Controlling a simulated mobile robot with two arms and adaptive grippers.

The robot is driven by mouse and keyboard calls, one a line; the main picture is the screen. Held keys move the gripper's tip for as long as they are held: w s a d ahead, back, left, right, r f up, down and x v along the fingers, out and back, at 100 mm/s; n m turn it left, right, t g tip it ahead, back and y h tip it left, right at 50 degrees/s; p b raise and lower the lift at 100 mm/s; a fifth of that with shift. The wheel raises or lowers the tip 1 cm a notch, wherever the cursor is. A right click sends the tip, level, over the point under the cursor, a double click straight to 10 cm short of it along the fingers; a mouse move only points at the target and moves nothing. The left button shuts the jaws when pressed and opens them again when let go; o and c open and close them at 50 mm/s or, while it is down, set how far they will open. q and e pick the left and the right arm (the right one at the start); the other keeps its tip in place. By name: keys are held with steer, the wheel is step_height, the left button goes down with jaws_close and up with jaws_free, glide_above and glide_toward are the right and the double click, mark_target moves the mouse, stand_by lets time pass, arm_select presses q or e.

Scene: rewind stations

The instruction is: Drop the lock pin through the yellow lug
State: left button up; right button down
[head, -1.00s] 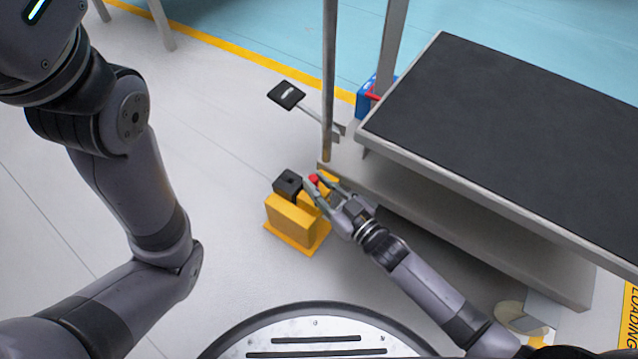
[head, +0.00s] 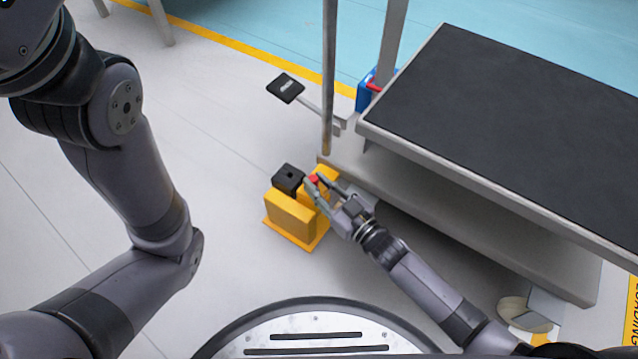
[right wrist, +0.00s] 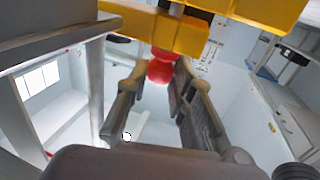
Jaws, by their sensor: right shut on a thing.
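The red head of the lock pin (head: 313,179) sits between the fingertips of my right gripper (head: 313,184), which is shut on it. In the right wrist view the red ball-shaped head (right wrist: 160,69) is between the two fingers, close against a yellow piece (right wrist: 165,30). The yellow lug (head: 328,174) belongs to a yellow floor block (head: 291,216) and is partly hidden by the gripper. A black block (head: 289,178) sits between the yellow parts. The pin's shank is hidden, so I cannot tell whether it is in the lug. My left gripper is out of view.
A grey cart with a black top (head: 520,120) stands close on the right. A thin upright post (head: 329,90) rises behind the lug. A black pedal-like plate (head: 286,88) on an arm sticks out left of the post. The floor at left is clear.

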steer(key=shift+f, duration=0.45)
steer(key=c, duration=1.3)
jaws_free()
steer(key=v, duration=1.2)
steer(key=shift+r, duration=0.1)
steer(key=shift+s, duration=0.1)
